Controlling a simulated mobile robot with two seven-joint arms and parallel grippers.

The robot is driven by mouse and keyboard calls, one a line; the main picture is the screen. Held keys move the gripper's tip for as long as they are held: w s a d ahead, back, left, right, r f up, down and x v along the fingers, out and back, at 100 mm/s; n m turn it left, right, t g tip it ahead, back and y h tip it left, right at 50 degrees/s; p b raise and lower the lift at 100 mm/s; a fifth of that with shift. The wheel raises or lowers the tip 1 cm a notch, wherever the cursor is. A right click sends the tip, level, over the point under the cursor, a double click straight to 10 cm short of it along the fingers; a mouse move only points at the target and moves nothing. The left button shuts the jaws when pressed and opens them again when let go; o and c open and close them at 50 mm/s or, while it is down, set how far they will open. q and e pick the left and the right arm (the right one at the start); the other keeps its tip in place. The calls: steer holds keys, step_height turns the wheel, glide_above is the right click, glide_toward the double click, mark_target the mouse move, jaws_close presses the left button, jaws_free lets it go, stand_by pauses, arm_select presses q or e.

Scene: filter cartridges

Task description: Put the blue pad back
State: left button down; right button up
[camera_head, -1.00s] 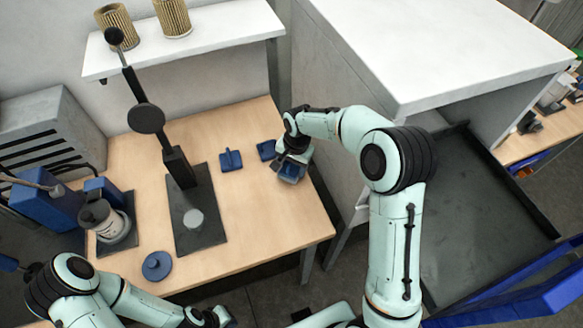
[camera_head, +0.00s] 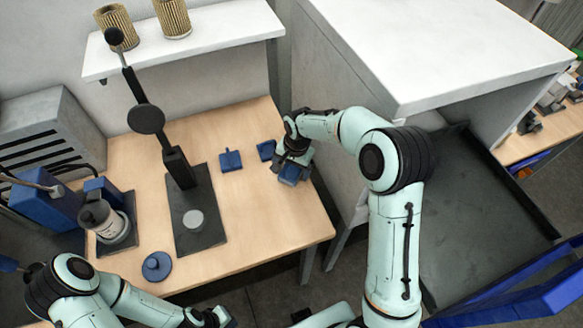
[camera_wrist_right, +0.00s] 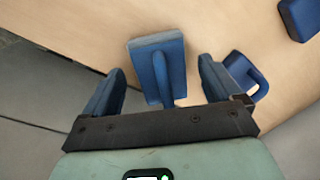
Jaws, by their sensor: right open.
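Three blue pads with handles show near the right side of the table. One pad (camera_wrist_right: 155,52) lies ahead of my right gripper in the right wrist view, its handle reaching back between the fingers. My right gripper (camera_wrist_right: 162,88) is open, a blue finger on either side of that handle, with visible gaps. In the head view my right gripper (camera_head: 291,172) is over the table's right edge and largely hides this pad. A second pad (camera_head: 267,150) lies just beyond it, and a third (camera_head: 231,160) lies further left. My left gripper (camera_head: 222,317) is at the bottom edge; its jaws are unclear.
A dark press with a lever (camera_head: 178,165) stands on the table (camera_head: 250,225). A round blue knobbed piece (camera_head: 157,266) lies at the front left. A blue machine with a grey canister (camera_head: 103,220) stands at left. A tall white cabinet (camera_head: 345,110) stands close on the right.

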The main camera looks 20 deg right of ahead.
mark_target(295, 173)
step_height(295, 173, up, 11)
steer(key=s, duration=0.1)
steer(key=shift+d+r+p, duration=0.15)
steer(key=shift+d+p, duration=0.15)
steer(key=shift+d, duration=0.1)
stand_by(0.3)
